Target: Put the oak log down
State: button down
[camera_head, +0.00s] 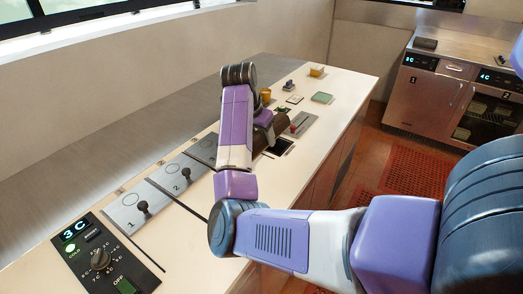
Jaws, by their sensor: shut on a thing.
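A dark brown oak log (265,139) lies low over the pale counter (325,88), just right of my purple forearm. My gripper (265,121) is shut on the log from above. My forearm hides the log's left end, and the fingertips are hard to make out. I cannot tell whether the log touches the counter.
Left of the log are metal panels with levers marked 1 and 2 (180,180) and a dark control panel (103,255) with a knob. Small items, including a green block (322,97) and a yellow block (317,71), stand farther along. Steel cabinets (450,95) are at right.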

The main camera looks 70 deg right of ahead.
aim_at(264, 157)
jog(key=shift+f, duration=3.1)
jog(key=shift+f, duration=0.1)
jog(key=shift+c, duration=2.4)
grip_release()
jog(key=shift+f, duration=0.1)
